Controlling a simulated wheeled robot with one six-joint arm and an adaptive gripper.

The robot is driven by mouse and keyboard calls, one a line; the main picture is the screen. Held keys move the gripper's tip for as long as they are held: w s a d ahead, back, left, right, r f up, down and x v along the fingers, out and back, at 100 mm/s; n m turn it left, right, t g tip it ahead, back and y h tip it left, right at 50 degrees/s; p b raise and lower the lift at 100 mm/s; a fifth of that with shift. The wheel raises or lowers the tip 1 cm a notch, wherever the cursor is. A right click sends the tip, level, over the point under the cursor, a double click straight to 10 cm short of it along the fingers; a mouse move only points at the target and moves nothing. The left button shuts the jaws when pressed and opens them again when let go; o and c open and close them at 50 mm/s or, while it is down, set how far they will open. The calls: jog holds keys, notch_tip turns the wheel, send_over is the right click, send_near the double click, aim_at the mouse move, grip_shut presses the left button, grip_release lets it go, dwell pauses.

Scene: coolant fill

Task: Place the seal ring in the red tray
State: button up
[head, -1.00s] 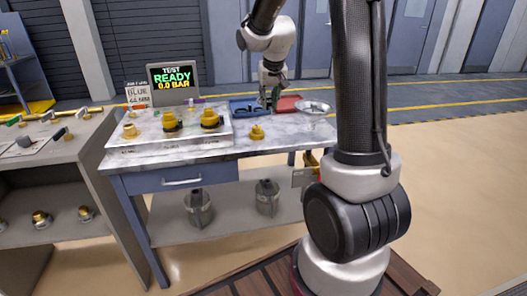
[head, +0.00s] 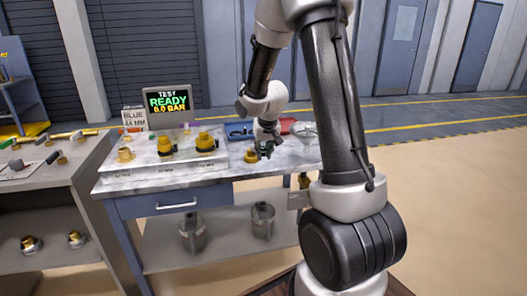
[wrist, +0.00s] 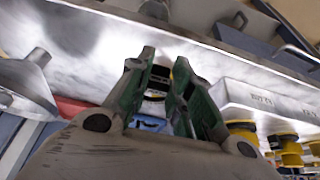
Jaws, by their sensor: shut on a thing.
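My gripper (head: 266,152) is low over the marble bench top, right beside a yellow fitting (head: 250,156). In the wrist view its green fingers (wrist: 158,85) are closed around a small dark thing, which looks like the seal ring (wrist: 156,74); the fingers hide most of it.
A blue tray (head: 238,131) stands left of the red tray, and a metal dish (head: 303,131) right of it. A white block with several yellow fittings (head: 165,168) fills the left of the bench. A display (head: 167,100) reads "TEST READY 0.0 BAR".

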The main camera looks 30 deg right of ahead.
jog(key=shift+f, duration=0.6)
jog(key=o, duration=0.8)
jog(key=shift+c, duration=0.2)
jog(key=shift+r, duration=0.1)
